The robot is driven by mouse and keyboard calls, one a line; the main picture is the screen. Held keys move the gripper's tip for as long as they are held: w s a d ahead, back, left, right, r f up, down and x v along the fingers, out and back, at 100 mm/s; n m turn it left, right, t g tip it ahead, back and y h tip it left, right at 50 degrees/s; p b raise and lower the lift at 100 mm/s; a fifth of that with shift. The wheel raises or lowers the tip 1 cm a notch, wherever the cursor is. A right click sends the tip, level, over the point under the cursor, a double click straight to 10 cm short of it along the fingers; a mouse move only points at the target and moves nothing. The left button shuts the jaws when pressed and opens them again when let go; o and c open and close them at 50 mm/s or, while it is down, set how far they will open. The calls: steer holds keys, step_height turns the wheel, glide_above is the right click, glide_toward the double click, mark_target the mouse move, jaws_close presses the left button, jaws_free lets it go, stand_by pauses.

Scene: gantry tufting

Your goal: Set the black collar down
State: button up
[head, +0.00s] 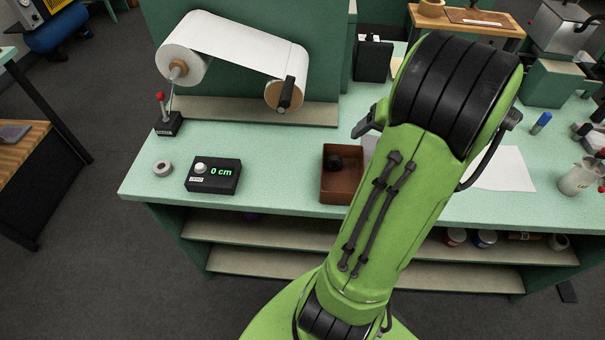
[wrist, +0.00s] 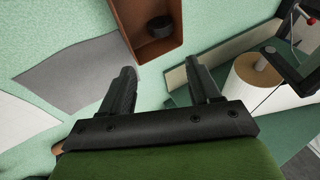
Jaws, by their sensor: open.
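The black collar (wrist: 160,27) lies in a brown tray (wrist: 132,30) at the top of the wrist view. In the head view the collar (head: 335,162) sits in the upper part of the same tray (head: 341,187), on the green bench. My gripper (wrist: 157,72) is open, and nothing is between its fingers. The collar is apart from it, beyond the fingertips. In the head view my green arm hides most of the gripper.
A display box (head: 213,176) reading 0 cm and a grey ring (head: 162,168) stand left of the tray. A white web runs between two rolls (head: 235,45) behind it. A red-knobbed lever (head: 165,112) stands at the left. A grey sheet (wrist: 75,75) lies beside the tray.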

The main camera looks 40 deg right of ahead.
steer(key=w+a+r+n+g, duration=0.1)
steer(key=w+a+r+n, duration=0.2)
steer(key=a, duration=0.6)
steer(key=w+a+r+n, duration=0.2)
steer(key=w+a+r, duration=0.15)
steer(key=a, duration=0.65)
steer(key=s+a+n, duration=0.5)
steer(key=s+a, duration=0.4)
steer(key=a, duration=0.3)
steer(key=shift+a+r+t, duration=0.3)
steer(key=shift+a+t, duration=0.05)
steer(key=shift+t, duration=0.05)
